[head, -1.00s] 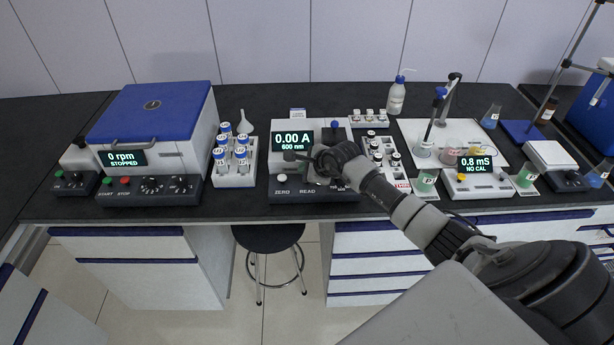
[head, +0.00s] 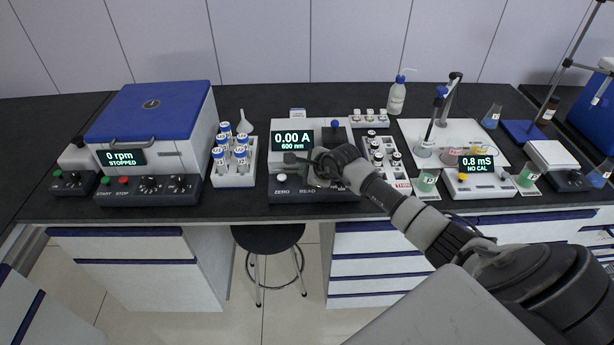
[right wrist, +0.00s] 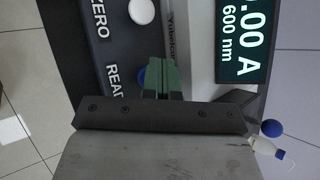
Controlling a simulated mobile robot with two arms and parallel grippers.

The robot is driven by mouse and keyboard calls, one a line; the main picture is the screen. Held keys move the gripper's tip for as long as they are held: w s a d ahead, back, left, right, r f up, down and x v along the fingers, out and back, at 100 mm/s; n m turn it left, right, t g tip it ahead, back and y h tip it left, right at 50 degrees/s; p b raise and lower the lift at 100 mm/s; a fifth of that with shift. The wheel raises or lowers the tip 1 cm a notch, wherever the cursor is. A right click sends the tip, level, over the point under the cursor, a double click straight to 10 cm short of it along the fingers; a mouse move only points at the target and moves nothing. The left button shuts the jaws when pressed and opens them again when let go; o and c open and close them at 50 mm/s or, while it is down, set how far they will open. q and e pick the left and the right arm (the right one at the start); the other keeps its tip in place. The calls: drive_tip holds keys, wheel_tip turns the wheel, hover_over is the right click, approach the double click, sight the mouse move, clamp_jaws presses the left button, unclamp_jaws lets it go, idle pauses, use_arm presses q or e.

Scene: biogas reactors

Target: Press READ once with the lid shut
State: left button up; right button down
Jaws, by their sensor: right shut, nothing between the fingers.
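The photometer (head: 283,122) stands on the bench with its display (head: 292,140) reading 0.00 A, 600 nm. Its dark lid (head: 341,136) with a blue knob (head: 335,124) looks shut, though my arm covers part of the housing. My right gripper (head: 312,176) is over the front panel near the READ label (head: 307,190). In the right wrist view its green fingertips (right wrist: 162,76) are together and empty, over or beside the blue READ button (right wrist: 141,77), which they partly hide. I cannot tell whether they touch it. My left gripper is not in view.
The white ZERO button (right wrist: 142,11) sits beside READ on the panel. A rack of blue-capped tubes (head: 233,172) stands left of the photometer, and a vial rack (head: 380,150) stands close on its right. A centrifuge (head: 150,120) is farther left.

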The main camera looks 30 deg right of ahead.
drive_tip(key=shift+f, duration=0.3)
drive_tip(key=shift+r, duration=0.1)
drive_tip(key=shift+r+p, duration=0.75)
drive_tip(key=shift+r, duration=0.5)
drive_tip(key=shift+r+p, duration=1.65)
drive_tip(key=shift+r, duration=0.9)
